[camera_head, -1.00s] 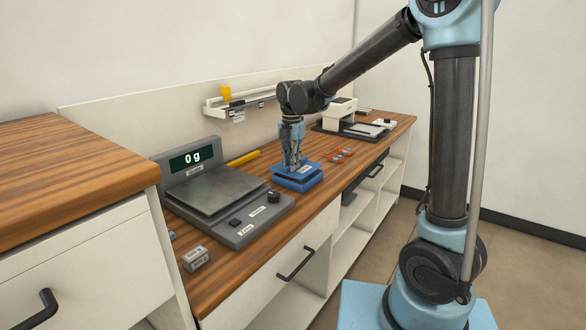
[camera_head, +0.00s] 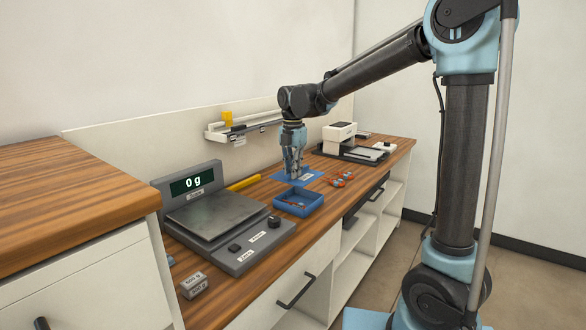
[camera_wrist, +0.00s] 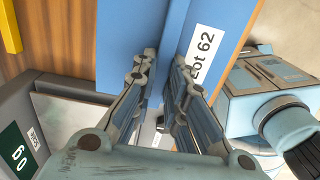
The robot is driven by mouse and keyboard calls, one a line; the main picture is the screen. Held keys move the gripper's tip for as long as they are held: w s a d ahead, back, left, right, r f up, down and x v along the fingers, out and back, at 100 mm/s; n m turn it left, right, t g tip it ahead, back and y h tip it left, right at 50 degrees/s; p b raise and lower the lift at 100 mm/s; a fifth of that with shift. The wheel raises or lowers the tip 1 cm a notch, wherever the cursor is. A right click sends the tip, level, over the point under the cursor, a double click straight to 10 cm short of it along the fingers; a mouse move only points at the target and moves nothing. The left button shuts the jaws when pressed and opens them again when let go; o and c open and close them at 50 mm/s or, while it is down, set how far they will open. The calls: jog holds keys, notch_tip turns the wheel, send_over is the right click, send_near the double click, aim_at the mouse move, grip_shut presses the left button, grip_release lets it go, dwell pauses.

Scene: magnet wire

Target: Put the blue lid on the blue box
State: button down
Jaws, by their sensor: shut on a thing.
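The blue box (camera_head: 298,206) stands open on the wooden counter in the head view, with small reddish and dark items inside. The flat blue lid (camera_head: 313,178) shows just behind the box's far rim, apart from it in the picture. How high it is above the counter I cannot tell. My gripper (camera_head: 294,172) points down and is shut on the lid. In the wrist view, the lid (camera_wrist: 125,40) with its "Lot 62" label lies under my gripper (camera_wrist: 166,65), whose fingers close on a raised part at its middle. The box is not clear there.
A grey scale (camera_head: 212,215) reading 0 g stands left of the box, with a small weight block (camera_head: 193,286) before it. A yellow stick (camera_head: 243,183) lies behind. Red-orange pieces (camera_head: 342,180) lie right of the box. A white device (camera_head: 340,135) stands farther right.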

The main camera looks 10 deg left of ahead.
jog(key=shift+s+d+f, duration=0.1)
jog(key=shift+d+f, duration=0.1)
jog(key=shift+f, duration=1.7)
jog(key=shift+d+f, duration=0.15)
jog(key=shift+f, duration=1.7)
jog(key=shift+f, duration=0.25)
jog(key=c, duration=1.5)
grip_release()
jog(key=shift+c, duration=0.2)
jog(key=shift+r, duration=4)
